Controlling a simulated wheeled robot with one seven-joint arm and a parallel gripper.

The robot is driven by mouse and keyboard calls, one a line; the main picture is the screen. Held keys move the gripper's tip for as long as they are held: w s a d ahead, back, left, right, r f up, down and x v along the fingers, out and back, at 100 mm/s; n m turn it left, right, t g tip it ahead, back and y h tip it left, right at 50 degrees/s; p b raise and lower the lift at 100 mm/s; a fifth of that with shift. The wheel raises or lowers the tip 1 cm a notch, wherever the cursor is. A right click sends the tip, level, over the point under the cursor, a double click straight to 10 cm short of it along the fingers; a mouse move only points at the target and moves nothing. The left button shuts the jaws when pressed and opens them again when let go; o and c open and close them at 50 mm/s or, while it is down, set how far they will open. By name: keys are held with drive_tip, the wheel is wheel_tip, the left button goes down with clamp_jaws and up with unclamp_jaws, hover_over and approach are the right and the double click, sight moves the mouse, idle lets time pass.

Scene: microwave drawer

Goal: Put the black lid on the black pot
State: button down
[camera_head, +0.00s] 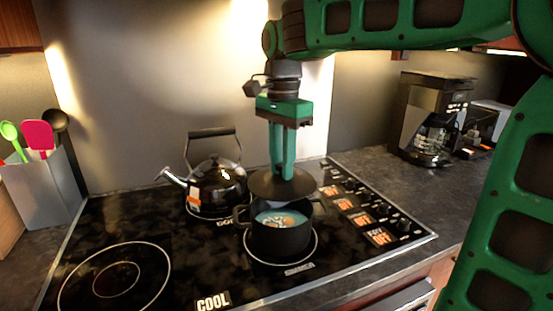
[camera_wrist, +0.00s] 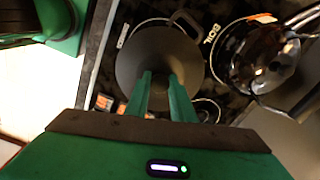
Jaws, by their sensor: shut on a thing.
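The black pot (camera_head: 281,237) stands on the right front burner, with bluish contents and orange bits showing inside. The black lid (camera_head: 270,187) hangs above the pot's back edge, seeming tilted, so the front of the opening is uncovered. My gripper (camera_head: 283,172) points down and is shut on the lid's top, which its fingertips hide. In the wrist view the lid (camera_wrist: 150,52) appears as a dark disc beyond the fingers and covers most of the pot; one pot handle shows past its edge. Whether the lid touches the pot's rim I cannot tell.
A shiny black kettle (camera_head: 217,186) stands on the burner left of the pot, close to the lid. An empty burner (camera_head: 115,280) is at front left. A utensil holder (camera_head: 42,190) stands at far left, a coffee maker (camera_head: 432,120) at back right.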

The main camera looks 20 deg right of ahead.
sight(282, 185)
idle(0.4)
drive_tip(key=shift+f, duration=2.9)
drive_tip(key=shift+s+f, duration=0.1)
drive_tip(key=shift+f, duration=0.35)
idle(0.5)
drive_tip(key=c, duration=1)
unclamp_jaws()
drive_tip(key=shift+r, duration=3.5)
